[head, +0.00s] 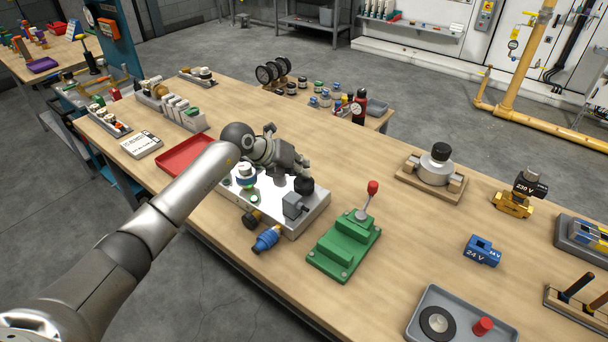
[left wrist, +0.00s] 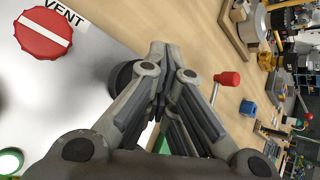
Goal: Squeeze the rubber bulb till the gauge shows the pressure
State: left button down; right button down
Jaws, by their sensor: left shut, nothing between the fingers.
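A silver panel (head: 315,206) lies on the wooden bench. A black round bulb (head: 304,185) stands at its right end; it looks like the rubber bulb. My left gripper (head: 305,170) is just above and behind the bulb; contact cannot be told. In the left wrist view the gripper's fingers (left wrist: 168,55) are closed together and empty. A dark round part (left wrist: 121,76), probably the bulb, is partly hidden behind a finger. A red knob with a white bar (left wrist: 43,34), marked VENT, sits on the panel. No gauge face on the panel is readable. My right gripper is not in view.
A green block with a red-knobbed lever (head: 345,244) stands right of the panel. A blue fitting (head: 267,239) lies at the panel's front. A red tray (head: 187,155) is left. A grey tray (head: 412,331) is at front right. Bare bench lies behind the lever.

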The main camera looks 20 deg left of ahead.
pick_arm(q)
jog(key=shift+r+p, duration=0.95)
jog(key=shift+r, duration=0.5)
notch_tip(320, 180, up, 5)
jog(key=p, duration=0.3)
jog(key=shift+p, duration=0.3)
